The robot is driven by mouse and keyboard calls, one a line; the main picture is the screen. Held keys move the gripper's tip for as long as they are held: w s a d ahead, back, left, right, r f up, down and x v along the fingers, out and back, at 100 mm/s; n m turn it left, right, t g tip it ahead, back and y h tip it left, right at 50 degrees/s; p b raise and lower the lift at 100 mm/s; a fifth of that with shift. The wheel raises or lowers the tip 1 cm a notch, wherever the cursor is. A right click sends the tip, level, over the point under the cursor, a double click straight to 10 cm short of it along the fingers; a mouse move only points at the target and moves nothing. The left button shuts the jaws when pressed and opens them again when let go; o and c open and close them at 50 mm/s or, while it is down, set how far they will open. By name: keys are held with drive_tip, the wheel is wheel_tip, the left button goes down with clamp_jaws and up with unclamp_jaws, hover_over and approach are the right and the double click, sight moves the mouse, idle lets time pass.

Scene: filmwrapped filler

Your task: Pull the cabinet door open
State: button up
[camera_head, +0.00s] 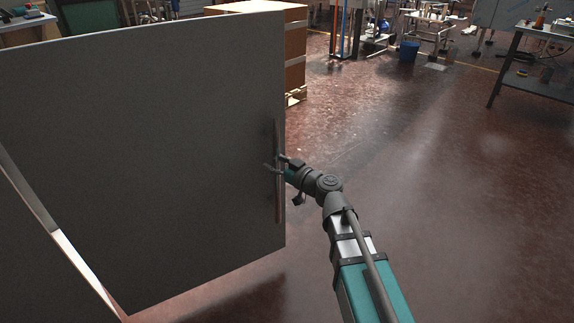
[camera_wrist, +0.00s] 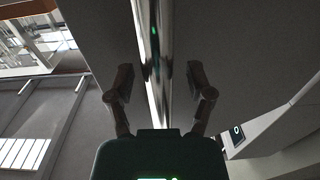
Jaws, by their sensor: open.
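The cabinet door (camera_head: 150,150) is a large dark grey panel filling the left of the head view. It stands at an angle to the cabinet body (camera_head: 25,265), with a bright gap along its lower left edge. A vertical metal bar handle (camera_head: 278,205) sits near the door's right edge. My gripper (camera_head: 271,168) is at the middle of the handle. In the wrist view the shiny handle (camera_wrist: 153,45) runs between the two fingers of my gripper (camera_wrist: 160,78). The fingers are spread, one on each side of the bar, with gaps visible on both sides.
Stacked brown boxes on a pallet (camera_head: 295,60) stand behind the door's right edge. The reddish floor (camera_head: 430,180) to the right is open. A dark workbench (camera_head: 535,75) is at the far right, and a blue bin (camera_head: 408,51) stands at the back.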

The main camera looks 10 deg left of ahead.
drive_tip(key=shift+d, duration=0.1)
drive_tip(key=v, duration=0.7)
drive_tip(key=shift+s+d, duration=0.15)
drive_tip(key=shift+d, duration=0.1)
idle(0.5)
